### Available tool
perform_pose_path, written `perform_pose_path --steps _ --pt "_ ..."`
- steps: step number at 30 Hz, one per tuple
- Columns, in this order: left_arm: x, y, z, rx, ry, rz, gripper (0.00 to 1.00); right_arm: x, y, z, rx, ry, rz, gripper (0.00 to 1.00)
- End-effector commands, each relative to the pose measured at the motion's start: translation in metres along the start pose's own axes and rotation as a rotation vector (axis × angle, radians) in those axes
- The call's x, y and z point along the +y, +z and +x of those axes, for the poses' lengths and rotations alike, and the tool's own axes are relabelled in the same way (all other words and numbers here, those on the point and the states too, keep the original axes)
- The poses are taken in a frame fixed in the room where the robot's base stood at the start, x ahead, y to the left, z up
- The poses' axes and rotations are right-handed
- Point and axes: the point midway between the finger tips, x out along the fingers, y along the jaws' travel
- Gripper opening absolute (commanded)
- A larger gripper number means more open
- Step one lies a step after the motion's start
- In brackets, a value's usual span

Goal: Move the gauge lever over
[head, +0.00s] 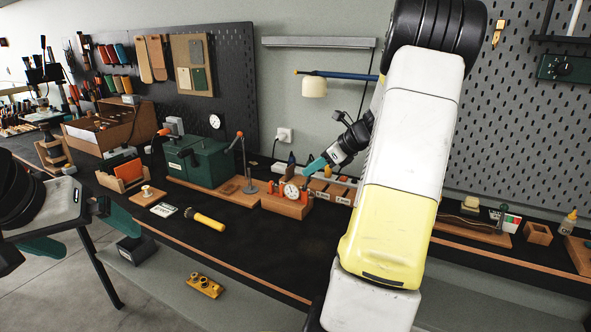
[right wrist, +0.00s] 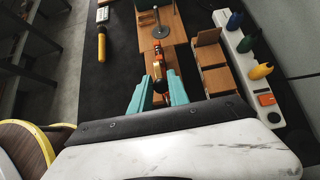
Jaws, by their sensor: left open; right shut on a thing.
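The gauge (head: 292,192), a white round dial with orange parts beside it, stands on a wooden block (head: 288,208) on the bench. My right gripper (head: 314,165) reaches down to it from the upper right. In the right wrist view the teal fingers of my right gripper (right wrist: 160,90) stand on either side of the small orange and dark gauge lever (right wrist: 158,72) and are shut on it. The fingers hide part of the lever, so its exact angle is unclear. My left gripper (head: 82,236) is open and empty at the left, beyond the bench's front edge, far from the gauge.
A green box (head: 203,163) and a lever press (head: 246,165) stand left of the gauge. A yellow-handled tool (head: 206,218) lies on the black mat. Wooden blocks (head: 333,189) and a power strip with coloured plugs (right wrist: 245,75) are close to my right gripper. The front middle mat is clear.

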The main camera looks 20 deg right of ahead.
Motion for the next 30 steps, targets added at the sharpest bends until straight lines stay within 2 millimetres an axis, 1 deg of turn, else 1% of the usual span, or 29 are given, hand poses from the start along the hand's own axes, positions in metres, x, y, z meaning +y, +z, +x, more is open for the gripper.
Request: perform_pose_path --steps 10,20,27,28,30 --pt "0.0 0.0 0.0 0.0 0.0 0.0 1.0 0.0 0.003 0.002 -0.003 0.001 -0.002 0.0" --pt "0.0 0.0 0.0 0.0 0.0 0.0 1.0 0.0 0.017 0.013 -0.003 0.002 -0.002 0.0" --pt "0.0 0.0 0.0 0.0 0.0 0.0 1.0 0.0 0.018 0.014 -0.002 0.001 -0.001 0.0" --pt "0.0 0.0 0.0 0.0 0.0 0.0 1.0 0.0 0.018 0.014 -0.002 0.001 -0.001 0.25" --pt "0.0 0.0 0.0 0.0 0.0 0.0 1.0 0.0 0.018 0.013 -0.002 0.001 -0.001 0.38"
